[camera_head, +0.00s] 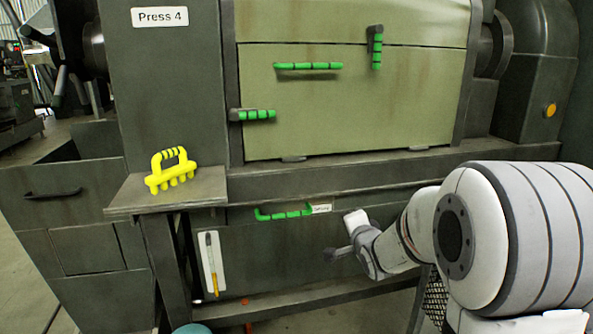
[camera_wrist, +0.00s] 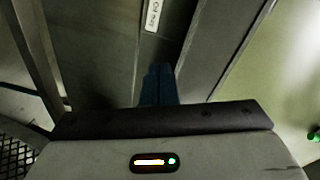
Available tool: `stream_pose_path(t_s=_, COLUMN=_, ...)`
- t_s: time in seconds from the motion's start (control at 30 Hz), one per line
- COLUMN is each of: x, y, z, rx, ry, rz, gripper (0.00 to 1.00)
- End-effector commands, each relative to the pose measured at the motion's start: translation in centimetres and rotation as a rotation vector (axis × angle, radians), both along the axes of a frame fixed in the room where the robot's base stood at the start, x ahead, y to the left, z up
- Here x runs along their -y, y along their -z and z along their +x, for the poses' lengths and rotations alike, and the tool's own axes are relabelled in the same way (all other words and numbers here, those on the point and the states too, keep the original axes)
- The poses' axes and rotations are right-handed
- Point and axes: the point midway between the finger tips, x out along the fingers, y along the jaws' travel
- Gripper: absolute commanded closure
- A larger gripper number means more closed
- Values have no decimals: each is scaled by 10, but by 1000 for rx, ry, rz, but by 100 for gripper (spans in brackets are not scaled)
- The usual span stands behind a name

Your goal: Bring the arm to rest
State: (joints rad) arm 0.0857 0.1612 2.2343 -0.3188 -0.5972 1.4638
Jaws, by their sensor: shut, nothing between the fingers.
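My arm (camera_head: 425,225) reaches in from the right in the head view, in front of the lower part of the press. I cannot tell how far the fingertips are from the panel.
The press (camera_head: 350,100) has several green handles on its pale green cover. A yellow tool with a handle (camera_head: 172,170) stands on a side shelf (camera_head: 180,195). A mesh grille (camera_head: 433,298) is below my arm.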

Motion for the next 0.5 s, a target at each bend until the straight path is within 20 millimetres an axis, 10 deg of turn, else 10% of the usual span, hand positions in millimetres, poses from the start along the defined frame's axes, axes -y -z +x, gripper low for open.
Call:
stream_pose_path(t_s=0.03, x=2, y=-38, z=-14, rx=-50, ry=3, rz=-85, gripper=100)
stream_pose_path(t_s=0.5, x=7, y=-150, z=-196, rx=-649, ry=-330, rz=-744, gripper=100)
